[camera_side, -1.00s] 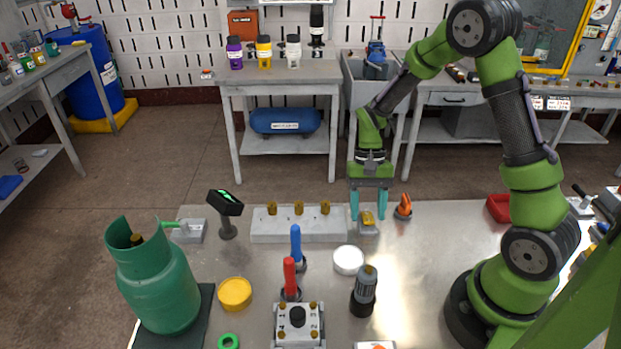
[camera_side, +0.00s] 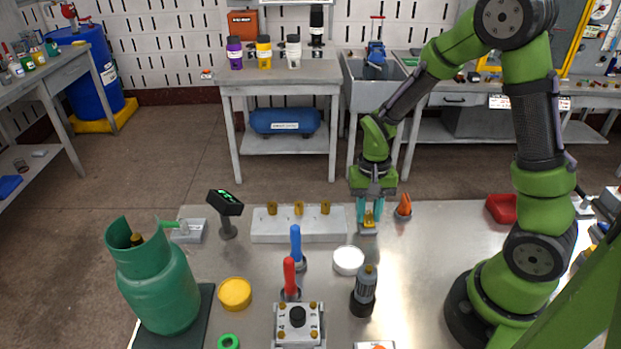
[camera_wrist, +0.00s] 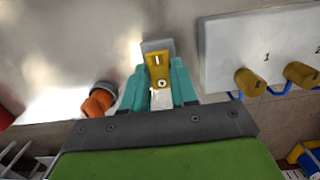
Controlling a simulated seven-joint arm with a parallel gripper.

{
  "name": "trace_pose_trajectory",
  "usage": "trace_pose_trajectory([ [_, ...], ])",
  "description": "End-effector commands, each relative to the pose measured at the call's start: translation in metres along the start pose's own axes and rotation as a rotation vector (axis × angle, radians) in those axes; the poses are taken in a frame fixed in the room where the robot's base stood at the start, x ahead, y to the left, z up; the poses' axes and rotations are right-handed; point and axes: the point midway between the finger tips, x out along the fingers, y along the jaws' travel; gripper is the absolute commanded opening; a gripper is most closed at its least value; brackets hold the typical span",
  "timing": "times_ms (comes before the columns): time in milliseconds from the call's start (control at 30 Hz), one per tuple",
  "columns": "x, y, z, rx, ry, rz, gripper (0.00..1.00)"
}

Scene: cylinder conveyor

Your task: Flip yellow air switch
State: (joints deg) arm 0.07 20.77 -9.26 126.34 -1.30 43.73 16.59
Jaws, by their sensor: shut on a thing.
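The yellow air switch (camera_side: 369,218) sits on a small grey base near the far edge of the metal table. In the wrist view the yellow switch (camera_wrist: 159,70) lies between my teal fingers, with its grey base (camera_wrist: 157,45) beyond the fingertips. My gripper (camera_side: 369,213) points down over it, and its fingers are shut on the switch from both sides. It also shows in the wrist view (camera_wrist: 159,83).
An orange switch (camera_side: 404,207) stands just right of my gripper. A white block (camera_side: 298,228) with numbered yellow knobs is just left. The right middle of the table is clear.

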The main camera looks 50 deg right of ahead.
Motion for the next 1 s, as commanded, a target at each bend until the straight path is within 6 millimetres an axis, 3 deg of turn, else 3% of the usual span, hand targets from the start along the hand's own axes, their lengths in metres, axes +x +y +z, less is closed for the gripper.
trace_pose_trajectory([
  [200,0.0000,0.0005,0.0036,-0.002,0.117,0.000,0.00],
  [533,-0.0001,0.0003,0.0031,0.001,0.130,-0.002,0.00],
  [567,-0.0002,0.0003,0.0031,0.001,0.130,-0.002,0.29],
  [700,-0.0001,0.0002,0.0032,0.001,0.129,-0.002,0.51],
  [1000,-0.0006,0.0000,0.0035,0.000,0.128,-0.002,0.53],
])
